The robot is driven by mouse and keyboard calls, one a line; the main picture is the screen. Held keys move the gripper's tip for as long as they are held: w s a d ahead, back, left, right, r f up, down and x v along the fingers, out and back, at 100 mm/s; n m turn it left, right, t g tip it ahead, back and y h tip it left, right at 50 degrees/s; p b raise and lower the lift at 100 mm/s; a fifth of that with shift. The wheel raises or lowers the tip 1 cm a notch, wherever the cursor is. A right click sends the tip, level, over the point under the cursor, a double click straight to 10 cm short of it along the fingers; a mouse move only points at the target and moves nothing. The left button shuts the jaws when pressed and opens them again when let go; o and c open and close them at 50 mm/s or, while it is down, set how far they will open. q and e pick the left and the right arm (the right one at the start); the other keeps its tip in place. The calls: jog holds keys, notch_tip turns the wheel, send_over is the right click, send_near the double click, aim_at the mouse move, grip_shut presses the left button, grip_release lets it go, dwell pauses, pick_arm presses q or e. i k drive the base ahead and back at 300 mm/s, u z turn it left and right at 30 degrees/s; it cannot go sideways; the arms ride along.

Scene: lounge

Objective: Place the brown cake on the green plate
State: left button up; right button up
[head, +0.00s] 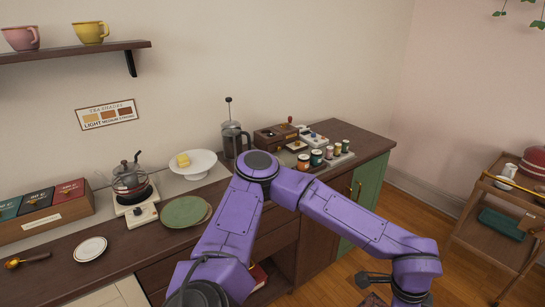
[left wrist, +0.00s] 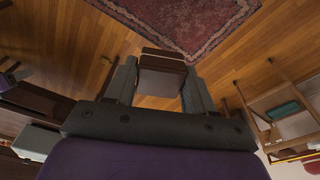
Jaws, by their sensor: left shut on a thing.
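In the left wrist view my left gripper (left wrist: 160,76) is shut on a brown block with paler bands, the brown cake (left wrist: 162,63), held between its two fingers above the wooden floor. In the head view my purple left arm bends over the counter's front and reaches down to the right, so the gripper is well away from the plate; its fingers are not clear there. The green plate (head: 185,211) lies on the counter, left of my arm's bend, with nothing on it. A brown round edge shows under its right side. My right gripper is not in view.
The counter (head: 135,239) also bears a white saucer (head: 90,249), a kettle (head: 131,178) on a small burner, a white cake stand (head: 200,166) with a yellow piece, a French press (head: 234,140) and several jars. A wooden cart (head: 487,231) stands at right. A rug (left wrist: 190,20) lies on the floor.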

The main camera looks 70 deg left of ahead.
aim_at(185, 210)
jog(key=k, duration=0.6)
jog(key=u, duration=1.75)
jog(key=i, duration=0.3)
jog(key=z, duration=0.05)
